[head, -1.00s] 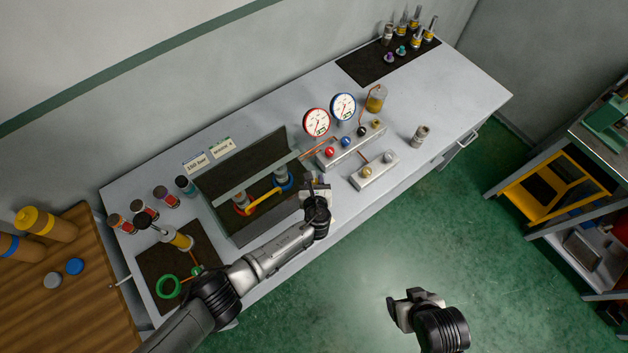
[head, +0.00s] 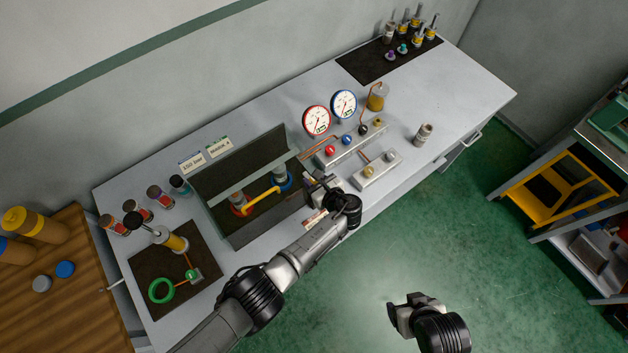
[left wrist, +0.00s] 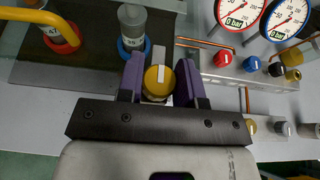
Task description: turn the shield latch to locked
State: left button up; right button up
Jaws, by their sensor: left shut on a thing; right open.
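My left gripper (head: 316,187) is at the front right corner of the dark, grey-edged enclosure (head: 242,238) on the bench. In the left wrist view its purple-padded fingers (left wrist: 160,80) are shut on a round yellow knob (left wrist: 157,88), which I take for the shield latch. A pale stripe on the knob points up in that view. The arm and gripper hide the knob in the head view. A red-ringed vise (head: 238,203) and a blue-ringed vise (head: 284,180) stand inside, with a yellow bent pipe (head: 262,198) between them. My right gripper (head: 398,310) is open and empty over the floor.
Two gauges (head: 317,119) and a valve block (head: 350,143) stand right of the enclosure. A smaller block (head: 376,171) with knobs is close to my left gripper. Several jars (head: 157,196) and a dark mat (head: 150,268) are to the left.

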dwell(0.4)
pick_arm(q)
jog(key=o, duration=0.9)
